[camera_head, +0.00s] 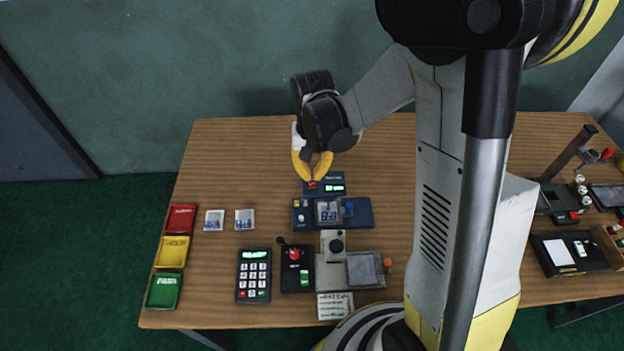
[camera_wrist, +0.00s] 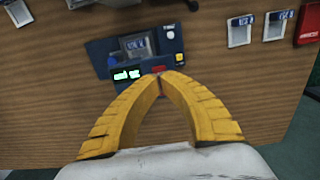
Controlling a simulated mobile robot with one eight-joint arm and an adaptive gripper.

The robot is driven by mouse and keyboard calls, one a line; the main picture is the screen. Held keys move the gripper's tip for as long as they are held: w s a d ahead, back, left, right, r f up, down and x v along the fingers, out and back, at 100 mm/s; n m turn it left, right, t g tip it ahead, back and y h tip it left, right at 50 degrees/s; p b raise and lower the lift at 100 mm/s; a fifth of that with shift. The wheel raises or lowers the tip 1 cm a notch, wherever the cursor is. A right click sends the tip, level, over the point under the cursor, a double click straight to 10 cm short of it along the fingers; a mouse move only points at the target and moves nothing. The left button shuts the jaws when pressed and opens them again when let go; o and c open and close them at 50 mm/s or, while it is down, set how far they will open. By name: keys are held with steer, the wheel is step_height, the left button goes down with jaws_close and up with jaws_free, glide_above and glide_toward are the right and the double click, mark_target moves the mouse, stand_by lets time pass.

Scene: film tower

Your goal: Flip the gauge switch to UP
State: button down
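The gauge box is a small dark blue unit (camera_head: 325,193) at the back middle of the table, with a lit green display (camera_head: 336,187) and a small red switch (camera_head: 312,186) on its left. In the wrist view, the display (camera_wrist: 126,73) is left of the fingertips. My gripper (camera_head: 313,178) has yellow fingers and is over the switch side of the box. In the wrist view, the fingertips (camera_wrist: 160,75) come together and look shut, largely covering the red switch. I cannot tell whether they touch it or which way it is set.
A blue unit holding a card (camera_head: 360,212) sits just in front of the gauge box. A keypad (camera_head: 254,275), a black box with a red knob (camera_head: 296,268) and a grey device (camera_head: 334,245) stand nearer. Coloured trays (camera_head: 182,217) line the left edge. The back left table is clear.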

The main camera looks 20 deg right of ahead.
mark_target(312, 193)
steer(key=shift+f+b, duration=0.5)
steer(key=shift+f, duration=0.15)
steer(key=shift+s+a+f+b, duration=0.15)
steer(key=shift+s+f+b, duration=0.25)
steer(key=shift+f+b, duration=0.45)
steer(key=shift+s+a+f+b, duration=0.1)
steer(key=shift+s+f+b, duration=0.3)
steer(key=shift+f+b, duration=0.4)
stand_by(0.9)
steer(key=shift+r, duration=0.2)
steer(key=shift+w+r+p, duration=0.2)
steer(key=shift+r+p, duration=0.85)
steer(key=shift+r, duration=0.2)
steer(key=shift+w+d+r+p, duration=0.15)
steer(key=shift+w+r+p, duration=0.25)
steer(key=shift+r+p, duration=0.25)
steer(key=shift+w+d+r+p, duration=0.15)
steer(key=shift+w+r+p, duration=0.25)
steer(key=shift+r+p, duration=0.15)
steer(key=shift+w+r, duration=0.1)
steer(key=shift+r, duration=0.3)
steer(key=shift+s+r+p, duration=0.2)
steer(key=shift+r+p, duration=0.3)
steer(key=shift+f, duration=0.1)
steer(key=shift+s, duration=0.2)
